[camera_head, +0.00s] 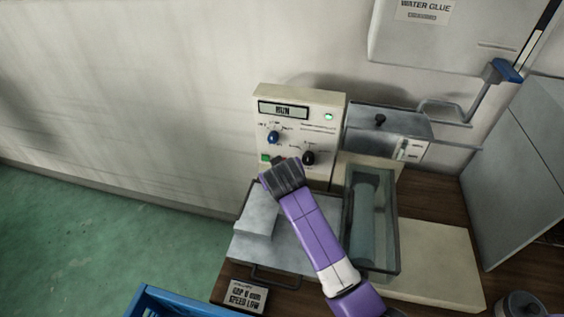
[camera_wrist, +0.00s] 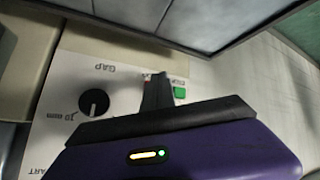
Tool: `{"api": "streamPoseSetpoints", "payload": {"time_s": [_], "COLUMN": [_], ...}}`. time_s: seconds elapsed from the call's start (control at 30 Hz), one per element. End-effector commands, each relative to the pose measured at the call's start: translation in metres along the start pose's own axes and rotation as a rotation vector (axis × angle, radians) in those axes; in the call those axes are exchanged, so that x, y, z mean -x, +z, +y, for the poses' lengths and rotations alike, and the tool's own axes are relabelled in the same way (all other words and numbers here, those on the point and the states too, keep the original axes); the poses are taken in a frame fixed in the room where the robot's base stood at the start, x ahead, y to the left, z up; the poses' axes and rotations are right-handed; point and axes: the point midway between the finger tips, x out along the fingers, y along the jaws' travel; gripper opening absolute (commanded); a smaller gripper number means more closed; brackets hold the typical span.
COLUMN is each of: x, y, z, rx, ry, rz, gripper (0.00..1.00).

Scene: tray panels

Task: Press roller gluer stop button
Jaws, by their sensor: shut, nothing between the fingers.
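The roller gluer's control panel (camera_head: 300,100) is a cream box with a lit display (camera_head: 283,110) reading RUN. A green button (camera_head: 265,157) sits at its lower left, just left of my gripper (camera_head: 279,161). My gripper is shut and empty, with its fingertips at the panel's lower face. In the wrist view, the shut fingers (camera_wrist: 158,80) point at the panel beside the green button (camera_wrist: 180,92). I cannot tell whether they touch the panel. No stop button shows clearly; the fingers cover the area beside the green button.
A green lamp (camera_head: 328,117) is lit. The glass-sided roller trough (camera_head: 390,235) stands right of my arm. A sign (camera_head: 246,297) stands in front.

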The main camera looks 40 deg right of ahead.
Motion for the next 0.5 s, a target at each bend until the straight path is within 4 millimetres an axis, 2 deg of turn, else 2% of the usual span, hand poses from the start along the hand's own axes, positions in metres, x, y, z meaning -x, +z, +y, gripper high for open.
{"api": "streamPoseSetpoints", "payload": {"time_s": [0.5], "x": [-0.0045], "y": [-0.0037], "z": [0.0038], "rx": [0.000], "ry": [0.000], "rz": [0.000], "gripper": [0.00]}}
